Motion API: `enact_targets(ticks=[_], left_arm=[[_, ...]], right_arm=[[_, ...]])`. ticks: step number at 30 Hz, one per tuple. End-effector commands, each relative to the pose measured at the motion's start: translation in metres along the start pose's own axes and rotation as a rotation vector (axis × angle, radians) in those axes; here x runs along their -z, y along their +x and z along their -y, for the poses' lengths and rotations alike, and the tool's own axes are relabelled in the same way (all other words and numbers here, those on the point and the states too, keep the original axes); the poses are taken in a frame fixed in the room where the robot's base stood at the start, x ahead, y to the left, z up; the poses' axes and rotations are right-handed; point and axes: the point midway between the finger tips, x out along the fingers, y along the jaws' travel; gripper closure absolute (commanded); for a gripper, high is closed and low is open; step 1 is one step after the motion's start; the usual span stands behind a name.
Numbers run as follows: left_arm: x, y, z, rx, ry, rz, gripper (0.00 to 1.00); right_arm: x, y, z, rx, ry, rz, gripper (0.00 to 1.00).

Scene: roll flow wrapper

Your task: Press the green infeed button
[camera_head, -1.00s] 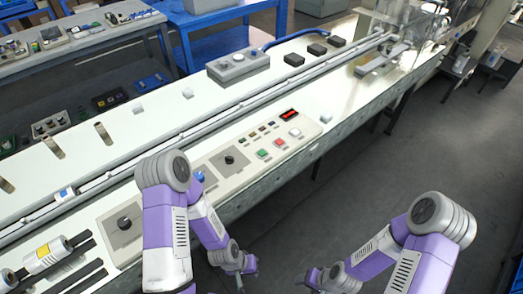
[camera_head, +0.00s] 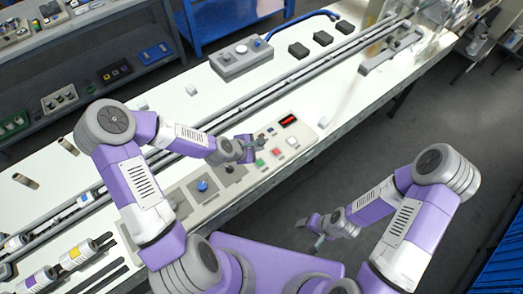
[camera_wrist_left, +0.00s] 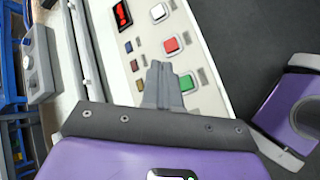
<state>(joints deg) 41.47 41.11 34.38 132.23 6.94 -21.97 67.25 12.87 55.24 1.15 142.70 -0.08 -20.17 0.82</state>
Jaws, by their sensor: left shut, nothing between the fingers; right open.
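The green button (camera_head: 260,163) sits on the light control panel (camera_head: 304,133), beside a red button (camera_head: 276,152) and a white button (camera_head: 292,141). In the left wrist view the green button (camera_wrist_left: 187,83) shows just right of my left gripper's fingertips (camera_wrist_left: 160,70). My left gripper (camera_head: 260,143) is shut and empty, over the panel near the small coloured buttons. I cannot tell its exact height above the panel. My right gripper (camera_head: 312,233) is open and empty, low in front of the table, away from the panel.
A red display (camera_head: 288,120) and a row of small buttons lie on the same panel. A blue knob (camera_head: 202,186) is to the left. Conveyor rails (camera_head: 300,70) run behind the panel. A grey box (camera_head: 241,57) stands beyond the rails.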

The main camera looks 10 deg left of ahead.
Motion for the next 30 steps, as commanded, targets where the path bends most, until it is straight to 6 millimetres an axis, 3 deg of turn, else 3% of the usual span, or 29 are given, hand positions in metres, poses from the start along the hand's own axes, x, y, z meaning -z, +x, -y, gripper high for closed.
enact_targets(ticks=[16,30], left_arm=[[0.003,0.004,0.002,-0.002,-0.008,0.000,1.00],[0.034,0.046,0.033,-0.002,-0.008,-0.001,1.00]], right_arm=[[0.000,0.005,-0.002,0.000,0.001,0.001,0.37],[0.002,0.048,-0.018,0.000,0.001,0.001,0.37]])
